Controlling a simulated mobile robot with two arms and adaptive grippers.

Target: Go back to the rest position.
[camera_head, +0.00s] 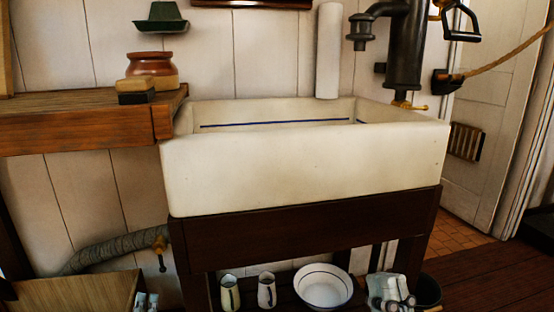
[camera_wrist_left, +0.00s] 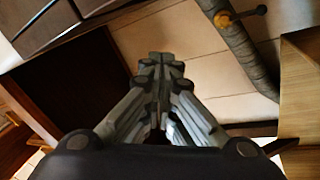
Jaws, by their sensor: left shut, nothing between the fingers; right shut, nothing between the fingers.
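My left gripper (camera_head: 146,301) shows at the bottom edge of the head view, low in front of a wooden box or cabinet. In the left wrist view it (camera_wrist_left: 160,75) is shut, its fingers together with nothing between them. My right gripper (camera_head: 400,302) shows at the bottom right of the head view, low in front of the dark shelf under the sink. It is shut and empty. Both arms are mostly out of the picture.
A white sink (camera_head: 300,160) stands on a dark wooden frame. A wooden counter (camera_head: 80,122) with a brown pot (camera_head: 150,64) is at left. Two jugs and a white bowl (camera_head: 323,287) sit on the low shelf. A ribbed hose (camera_head: 105,248) runs below the counter.

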